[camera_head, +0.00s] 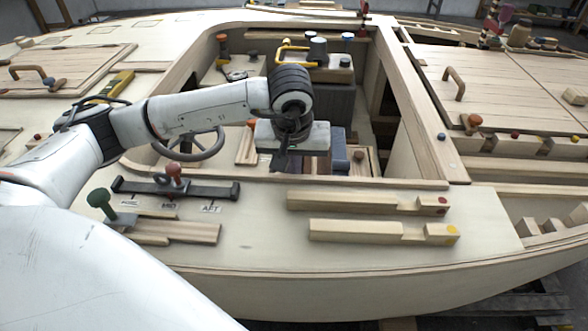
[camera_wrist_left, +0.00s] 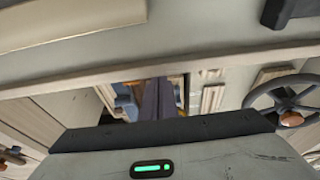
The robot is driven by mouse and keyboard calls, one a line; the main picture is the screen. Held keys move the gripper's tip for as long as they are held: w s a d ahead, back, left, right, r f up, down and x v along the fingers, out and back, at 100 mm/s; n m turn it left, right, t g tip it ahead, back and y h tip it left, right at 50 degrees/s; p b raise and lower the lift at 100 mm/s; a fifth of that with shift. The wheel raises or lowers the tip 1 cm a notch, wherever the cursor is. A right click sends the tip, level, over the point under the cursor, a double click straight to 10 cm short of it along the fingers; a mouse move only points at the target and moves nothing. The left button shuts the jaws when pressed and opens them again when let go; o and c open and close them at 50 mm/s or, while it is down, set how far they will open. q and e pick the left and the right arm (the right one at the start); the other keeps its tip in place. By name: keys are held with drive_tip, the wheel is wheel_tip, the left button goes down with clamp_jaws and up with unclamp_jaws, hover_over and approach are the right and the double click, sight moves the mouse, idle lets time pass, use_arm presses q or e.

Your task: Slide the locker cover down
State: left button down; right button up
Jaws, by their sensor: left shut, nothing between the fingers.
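My left arm reaches in from the left over the cockpit. My left gripper (camera_head: 284,163) hangs in the cockpit opening with its dark fingers pointing down, shut and empty. I cannot tell for sure which part is the locker cover. A small wooden panel (camera_head: 245,151) with an orange knob (camera_head: 252,124) above it stands left of the gripper. Another wooden piece (camera_head: 364,161) stands to its right, beside a blue pad (camera_head: 340,150). The gripper partly hides the area between them. In the left wrist view, the gripper's housing (camera_wrist_left: 160,155) fills the bottom. My right gripper is not in view.
The cockpit's near edge (camera_head: 350,181) runs just in front of the gripper. A steering wheel (camera_head: 190,146) is to its left. A black slotted track (camera_head: 175,190) with a red knob and several notched wooden bars (camera_head: 345,202) lie on the near deck. Hatch panels with handles flank the cockpit.

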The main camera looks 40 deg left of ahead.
use_arm(q)
drive_tip(key=p+v, duration=0.2)
drive_tip(key=v, duration=1.1)
drive_tip(key=shift+w+r, duration=0.3)
drive_tip(key=shift+r, duration=0.05)
drive_tip(key=shift+a, duration=0.15)
